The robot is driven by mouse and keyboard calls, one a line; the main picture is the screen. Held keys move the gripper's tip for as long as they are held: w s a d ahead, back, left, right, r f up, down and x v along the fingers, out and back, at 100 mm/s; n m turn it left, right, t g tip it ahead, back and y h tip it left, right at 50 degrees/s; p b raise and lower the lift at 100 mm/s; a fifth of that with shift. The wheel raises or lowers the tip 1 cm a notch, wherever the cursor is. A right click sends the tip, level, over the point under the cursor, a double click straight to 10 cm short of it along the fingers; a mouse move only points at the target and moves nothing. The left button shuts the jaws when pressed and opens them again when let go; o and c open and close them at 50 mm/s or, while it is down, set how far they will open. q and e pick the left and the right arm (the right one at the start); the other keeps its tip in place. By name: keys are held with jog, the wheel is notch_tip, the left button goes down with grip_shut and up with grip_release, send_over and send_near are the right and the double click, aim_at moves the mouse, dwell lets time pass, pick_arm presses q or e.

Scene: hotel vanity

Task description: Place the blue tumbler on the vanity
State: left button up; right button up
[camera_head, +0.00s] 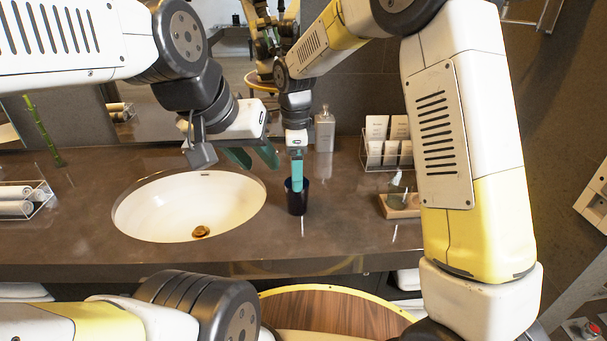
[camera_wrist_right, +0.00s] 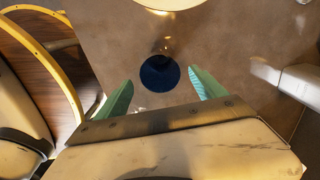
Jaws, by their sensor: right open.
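The dark blue tumbler (camera_head: 298,203) stands upright on the brown vanity top (camera_head: 340,225), just right of the sink. In the right wrist view the tumbler (camera_wrist_right: 160,74) appears as a round blue shape between and a little beyond the fingertips. My right gripper (camera_head: 297,172) is open above the tumbler, with teal fingers pointing down; it also shows in the right wrist view (camera_wrist_right: 158,88), one finger on each side. I cannot tell if they touch the tumbler. My left gripper (camera_head: 253,157) is open and empty above the sink's back right edge, left of the tumbler.
A white sink (camera_head: 180,215) lies left of the tumbler. A grey bottle (camera_head: 325,133) stands behind it. A clear holder with cards (camera_head: 387,155) and a wooden tray (camera_head: 402,207) are to the right. Rolled towels (camera_head: 18,200) lie far left. Vanity top between tumbler and tray is clear.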

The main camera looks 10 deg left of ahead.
jog(key=s+d+r+n+t+y, duration=0.1)
jog(key=s+d+r+n, duration=0.2)
jog(key=d+r, duration=0.4)
jog(key=s+d+r+n+t+y, duration=0.1)
jog(key=s+d+r+n, duration=0.25)
jog(key=d+r, duration=0.35)
jog(key=s+d+r+n+t, duration=0.1)
jog(key=s+d+n+t, duration=0.3)
jog(key=s+d+n, duration=0.6)
jog(key=s+d, duration=0.1)
jog(key=s, duration=0.2)
jog(key=shift+s+r, duration=0.25)
jog(key=shift+s, duration=0.05)
